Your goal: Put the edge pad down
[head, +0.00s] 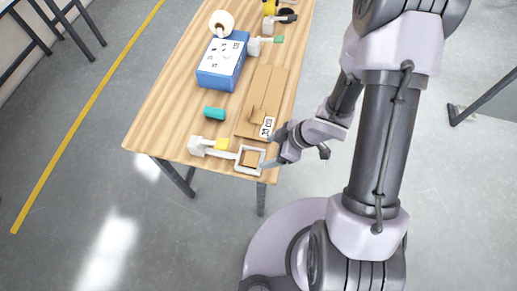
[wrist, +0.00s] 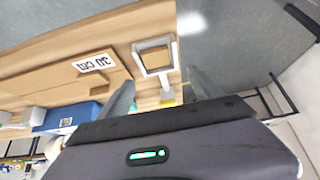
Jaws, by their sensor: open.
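I cannot tell for sure which thing is the edge pad. A white square frame (head: 237,159) with a handle lies at the near end of the wooden table, around a brown square patch (head: 250,158). The frame also shows in the wrist view (wrist: 139,63). A yellow piece (head: 222,144) is beside its handle, and a teal block (head: 214,112) lies farther back. My gripper (head: 272,149) is open at the table's right edge, close to the frame. In the wrist view its fingers (wrist: 162,97) are wide apart, with nothing visibly held.
A long brown board (head: 258,90) with a white printed label (head: 267,127) lies along the table's right side. A blue box (head: 222,65) stands behind the teal block. A white roll (head: 221,23) and several small tools are at the far end. Bare tabletop (head: 170,115) shows on the left.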

